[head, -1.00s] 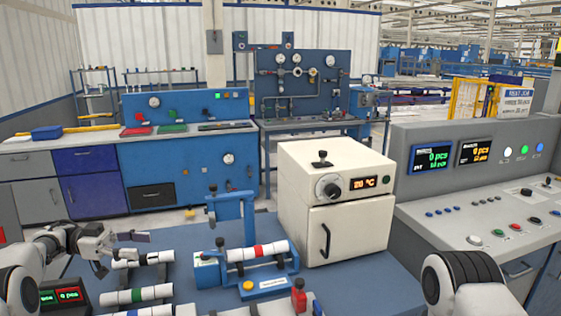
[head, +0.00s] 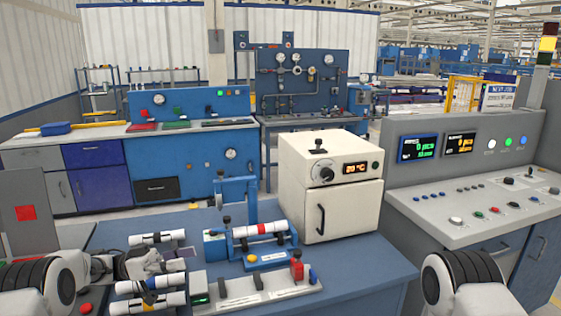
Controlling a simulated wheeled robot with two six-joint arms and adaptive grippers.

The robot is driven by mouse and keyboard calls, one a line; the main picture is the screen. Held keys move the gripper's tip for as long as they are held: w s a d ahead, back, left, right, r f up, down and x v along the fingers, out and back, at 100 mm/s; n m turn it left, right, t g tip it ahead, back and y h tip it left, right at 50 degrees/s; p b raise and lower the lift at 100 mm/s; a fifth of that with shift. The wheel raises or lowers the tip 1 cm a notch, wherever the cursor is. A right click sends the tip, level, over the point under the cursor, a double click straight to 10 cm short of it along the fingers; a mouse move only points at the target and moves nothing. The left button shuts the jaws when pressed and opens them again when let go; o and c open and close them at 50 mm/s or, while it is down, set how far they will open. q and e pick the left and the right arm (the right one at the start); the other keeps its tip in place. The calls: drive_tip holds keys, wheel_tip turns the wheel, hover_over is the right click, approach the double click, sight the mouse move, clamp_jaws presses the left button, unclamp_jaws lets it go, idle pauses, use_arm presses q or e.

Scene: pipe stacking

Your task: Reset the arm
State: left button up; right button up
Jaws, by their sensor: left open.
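My left arm comes in from the lower left. Its gripper (head: 158,264) is open among the white pipes, and its fingers partly cover them. I cannot tell whether it touches one. An upper white pipe (head: 143,240) and a lower one (head: 163,300) with a coloured band lie crosswise on the left of the blue table; another lies between them, partly hidden. A white pipe with a red band (head: 262,229) lies in the blue fixture (head: 216,248). Only a rounded link of my right arm shows at the lower right; its gripper is out of view.
A cream oven (head: 345,208) stands on the blue table (head: 365,258). A fixture with a red clamp (head: 297,270) sits at the table's front. A grey control console (head: 468,200) is at right. Blue workbenches (head: 190,160) stand behind.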

use_arm(q)
drive_tip(key=d+f+n+t+y, duration=0.5)
drive_tip(key=d+f+n+t, duration=0.3)
drive_tip(key=f+n+t, duration=0.45)
drive_tip(key=s+f+n+g+y, duration=0.1)
drive_tip(key=s+f+n+y, duration=0.4)
drive_tip(key=s+f+y, duration=0.6)
drive_tip(key=s+a+f+g+y, duration=0.1)
drive_tip(key=s+a+f+g, duration=0.2)
drive_tip(key=s, duration=0.7)
drive_tip(key=s+a+f+m+g+y, duration=0.1)
drive_tip(key=s+a+f+g+y, duration=0.1)
drive_tip(key=s, duration=0.8)
drive_tip(key=s+a+f+g+y, duration=0.1)
drive_tip(key=s+a+f+g, duration=0.3)
drive_tip(key=s, duration=0.5)
drive_tip(key=shift+s+a+m+g+y, duration=0.35)
drive_tip(key=shift+s+a+g+y, duration=0.1)
drive_tip(key=shift+g, duration=0.6)
